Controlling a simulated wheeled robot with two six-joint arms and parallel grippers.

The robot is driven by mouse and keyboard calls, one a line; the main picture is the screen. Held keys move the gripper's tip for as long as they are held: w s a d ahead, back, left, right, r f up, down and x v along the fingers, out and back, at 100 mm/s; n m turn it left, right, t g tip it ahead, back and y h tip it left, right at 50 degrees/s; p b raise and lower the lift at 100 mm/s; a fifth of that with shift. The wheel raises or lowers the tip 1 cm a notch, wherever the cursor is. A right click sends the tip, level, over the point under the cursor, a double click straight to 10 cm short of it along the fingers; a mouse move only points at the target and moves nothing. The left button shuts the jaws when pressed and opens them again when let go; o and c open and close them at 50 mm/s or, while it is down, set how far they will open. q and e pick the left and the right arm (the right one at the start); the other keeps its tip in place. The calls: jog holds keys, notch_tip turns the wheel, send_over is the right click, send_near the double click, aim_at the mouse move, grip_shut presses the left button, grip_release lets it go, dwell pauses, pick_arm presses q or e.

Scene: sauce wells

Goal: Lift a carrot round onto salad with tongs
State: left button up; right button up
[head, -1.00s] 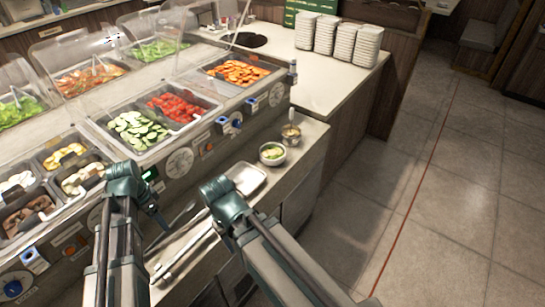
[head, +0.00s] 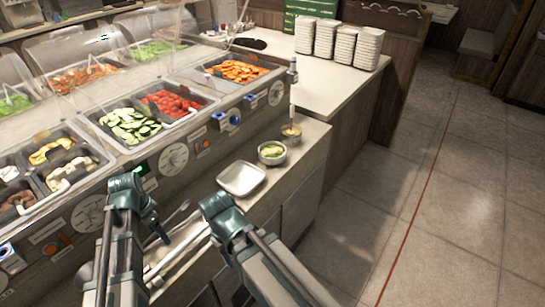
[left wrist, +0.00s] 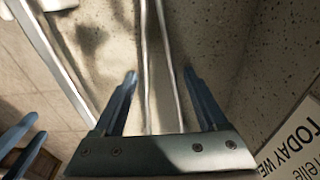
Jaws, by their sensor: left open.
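The metal tongs (head: 180,252) lie on the steel ledge in front of the salad bar. In the left wrist view, their two long arms (left wrist: 146,60) run between the fingers of my left gripper (left wrist: 160,82). That gripper is open, with a gap on each side of the tongs. In the head view, my left gripper (head: 160,232) is over the tongs, partly hidden by its arm. Carrot rounds (head: 237,71) fill a bin at the back right. A small bowl of green salad (head: 271,152) stands on the ledge. Blue fingers at the left wrist view's edge seem to be my right gripper (left wrist: 18,145); their opening is unclear.
An empty metal tray (head: 241,179) lies between the tongs and the bowl. A pot with an upright handle (head: 291,131) stands behind the bowl. Bins of tomato (head: 172,103) and cucumber (head: 131,125) sit under clear guards. Plate stacks (head: 318,36) stand on the far counter.

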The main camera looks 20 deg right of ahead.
pick_arm(q)
jog(key=c, duration=0.7)
jog(key=shift+r, duration=0.15)
notch_tip(320, 180, up, 12)
jog(key=p, duration=1.2)
jog(key=shift+d, duration=0.1)
